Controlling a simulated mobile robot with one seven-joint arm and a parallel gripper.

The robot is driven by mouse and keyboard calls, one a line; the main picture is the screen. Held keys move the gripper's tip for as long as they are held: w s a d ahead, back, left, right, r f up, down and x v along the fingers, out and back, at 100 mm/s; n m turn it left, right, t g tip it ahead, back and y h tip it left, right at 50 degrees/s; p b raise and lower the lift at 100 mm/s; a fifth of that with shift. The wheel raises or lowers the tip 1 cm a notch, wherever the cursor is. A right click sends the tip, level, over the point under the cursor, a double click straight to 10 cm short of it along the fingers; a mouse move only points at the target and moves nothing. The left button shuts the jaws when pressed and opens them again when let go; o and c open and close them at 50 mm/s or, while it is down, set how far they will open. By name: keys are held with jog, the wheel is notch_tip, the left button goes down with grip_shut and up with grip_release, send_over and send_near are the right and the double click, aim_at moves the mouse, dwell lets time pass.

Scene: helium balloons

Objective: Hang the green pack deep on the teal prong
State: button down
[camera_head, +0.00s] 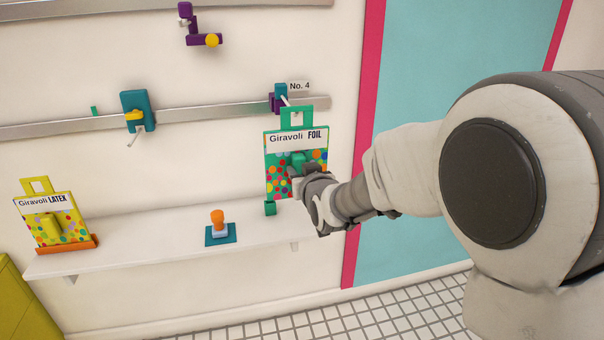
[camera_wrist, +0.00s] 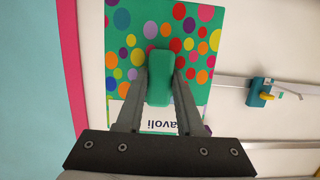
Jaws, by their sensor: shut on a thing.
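The green pack (camera_head: 283,180), lettered "Giravoli FOIL" with coloured dots, hangs upright in my gripper (camera_head: 304,178), in front of the wall. My gripper is shut on the green block (camera_wrist: 159,80) on the pack's face, as the wrist view (camera_wrist: 160,68) shows. The pack's green hanging loop (camera_head: 297,109) is just below and right of a teal and purple bracket (camera_head: 280,92) marked "No. 4"; whether they touch, I cannot tell. Another teal bracket (camera_head: 129,100) with a yellow part and a pale prong (camera_head: 134,138) is on the rail to the left.
A metal rail (camera_head: 210,110) crosses the wall above a white shelf (camera_head: 150,246). A yellow "LATEX" pack (camera_head: 62,222) stands on the shelf's left in an orange holder. An orange-topped stamp-like object (camera_head: 218,221) is mid-shelf. A purple bracket (camera_head: 193,28) is higher up.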

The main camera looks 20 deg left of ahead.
jog(key=shift+w+a, duration=0.15)
jog(key=shift+w, duration=0.1)
jog(key=shift+w, duration=0.1)
dwell(0.3)
jog(key=shift+w+a+r, duration=0.1)
jog(key=shift+w+a, duration=0.35)
jog(key=shift+w, duration=0.2)
jog(key=r+x, duration=0.1)
jog(key=x, duration=0.6)
jog(key=shift+w+a+r+p, duration=0.25)
jog(key=shift+w+r+p, duration=0.2)
jog(key=shift+r, duration=0.1)
dwell(1.1)
jog(key=shift+f+b, duration=0.75)
jog(key=shift+b, duration=0.35)
dwell(0.5)
jog(key=shift+c, duration=2.3)
grip_release()
